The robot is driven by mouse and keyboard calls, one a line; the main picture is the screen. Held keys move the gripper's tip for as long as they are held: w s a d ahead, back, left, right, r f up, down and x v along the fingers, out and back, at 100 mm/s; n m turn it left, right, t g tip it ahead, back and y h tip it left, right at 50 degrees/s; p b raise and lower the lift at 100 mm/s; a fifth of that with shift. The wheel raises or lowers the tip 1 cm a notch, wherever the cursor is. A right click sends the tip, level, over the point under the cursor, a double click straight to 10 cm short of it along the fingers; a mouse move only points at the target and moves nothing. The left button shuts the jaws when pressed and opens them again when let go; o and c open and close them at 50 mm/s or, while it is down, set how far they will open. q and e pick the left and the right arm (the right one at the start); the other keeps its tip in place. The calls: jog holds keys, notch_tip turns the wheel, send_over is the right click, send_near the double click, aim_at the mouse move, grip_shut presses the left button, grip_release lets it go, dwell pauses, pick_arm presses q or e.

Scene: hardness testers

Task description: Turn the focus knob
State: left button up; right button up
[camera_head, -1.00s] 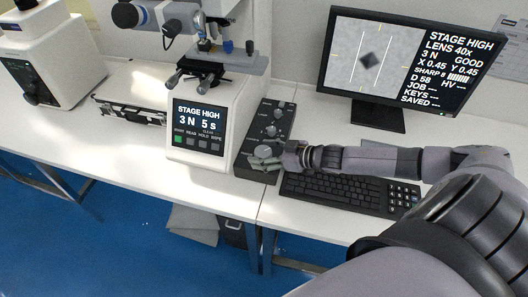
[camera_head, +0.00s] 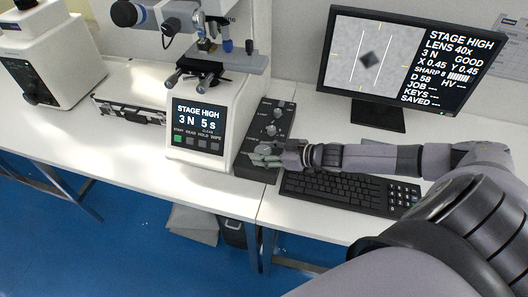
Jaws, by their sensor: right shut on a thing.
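The focus knob sits at the near end of a black control box (camera_head: 258,137) that stands right of the hardness tester. My right gripper (camera_head: 262,156) is at that near end, shut on the knob, and its fingers hide most of it. The hardness tester (camera_head: 228,108) has a panel reading "STAGE HIGH", "3 N 5 s". The monitor (camera_head: 397,62) shows a dark diamond mark (camera_head: 370,59) between white lines, with "STAGE HIGH", "LENS 40x" and "GOOD". My left gripper is not in view.
A black keyboard (camera_head: 345,190) lies under and in front of my right forearm. A flat case (camera_head: 130,102) lies left of the tester, with a second white machine (camera_head: 48,62) at the far left. The bench front at left (camera_head: 110,150) is clear.

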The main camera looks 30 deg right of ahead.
jog(key=shift+w+n+g+y+b, duration=0.15)
jog(key=shift+n+g+y+b, duration=0.2)
jog(key=shift+n+b, duration=0.2)
jog(key=shift+r+n+y, duration=0.15)
jog(key=shift+n+y, duration=0.2)
jog(key=shift+y, duration=0.1)
jog(key=shift+r+n+g+y, duration=0.1)
jog(key=shift+n+g+y, duration=0.4)
jog(key=shift+n+g, duration=0.15)
jog(key=shift+d+n+g+y, duration=0.1)
jog(key=shift+n+g+y, duration=0.6)
jog(key=shift+n+g, duration=0.1)
jog(key=o, duration=1.2)
jog(key=shift+f, duration=0.2)
jog(key=shift+s+d, duration=0.1)
jog(key=shift+s, duration=0.1)
jog(key=v, duration=1.1)
jog(key=shift+s+d+r, duration=0.2)
jog(key=shift+d, duration=0.05)
